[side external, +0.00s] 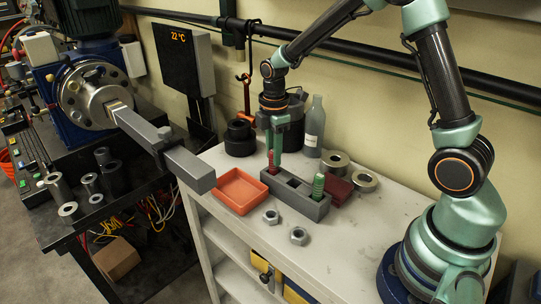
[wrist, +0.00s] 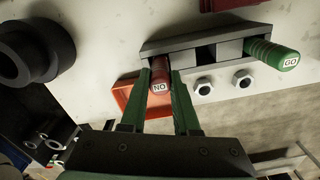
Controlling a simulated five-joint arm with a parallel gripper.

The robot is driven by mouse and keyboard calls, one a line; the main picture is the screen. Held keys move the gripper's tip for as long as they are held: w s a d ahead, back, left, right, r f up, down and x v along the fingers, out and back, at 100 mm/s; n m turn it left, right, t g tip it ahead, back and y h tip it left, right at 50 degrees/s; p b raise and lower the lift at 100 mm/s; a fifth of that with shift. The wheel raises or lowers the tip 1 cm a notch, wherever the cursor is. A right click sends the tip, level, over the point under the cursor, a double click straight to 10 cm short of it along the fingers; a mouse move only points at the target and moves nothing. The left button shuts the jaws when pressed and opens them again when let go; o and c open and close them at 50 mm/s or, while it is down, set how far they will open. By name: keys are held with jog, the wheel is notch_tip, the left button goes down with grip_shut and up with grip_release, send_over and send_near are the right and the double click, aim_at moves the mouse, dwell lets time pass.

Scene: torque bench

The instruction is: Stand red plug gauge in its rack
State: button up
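The red plug gauge (side external: 273,161) is upright at the left end of the grey rack (side external: 311,208). In the wrist view its top, marked "NO" (wrist: 160,87), lies between the two green fingers of my gripper (wrist: 160,80). The fingers flank it closely and look shut on it. In the side view my gripper (side external: 275,146) points down over the gauge. The gauge's lower end is hidden, so I cannot tell how deep it sits. The green plug gauge (side external: 318,187), marked "GO" in the wrist view (wrist: 272,55), stands at the rack's other end. An empty dark slot lies between them.
An orange tray (side external: 238,191) sits left of the rack. Two nuts (side external: 298,236) lie in front. A dark red block (side external: 338,191), metal rings (side external: 364,180), a grey bottle (side external: 315,126) and black cylinders (side external: 240,138) stand behind. The bench top (side external: 350,240) at front right is clear.

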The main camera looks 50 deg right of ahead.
jog(key=o, duration=0.5)
notch_tip(320, 180, up, 12)
dwell(0.4)
jog(key=shift+s+r, duration=0.1)
jog(key=shift+r, duration=0.05)
jog(key=s+a+r+m+t, duration=0.1)
jog(key=s+r+m+t, duration=0.1)
jog(key=s+m, duration=0.4)
jog(key=s+a+r+m+t, duration=0.1)
jog(key=s+m+t, duration=0.2)
jog(key=s+m, duration=0.4)
jog(key=shift+s+a+r+m+t, duration=0.15)
jog(key=shift+a+r+m+t, duration=0.2)
jog(key=shift+m, duration=0.35)
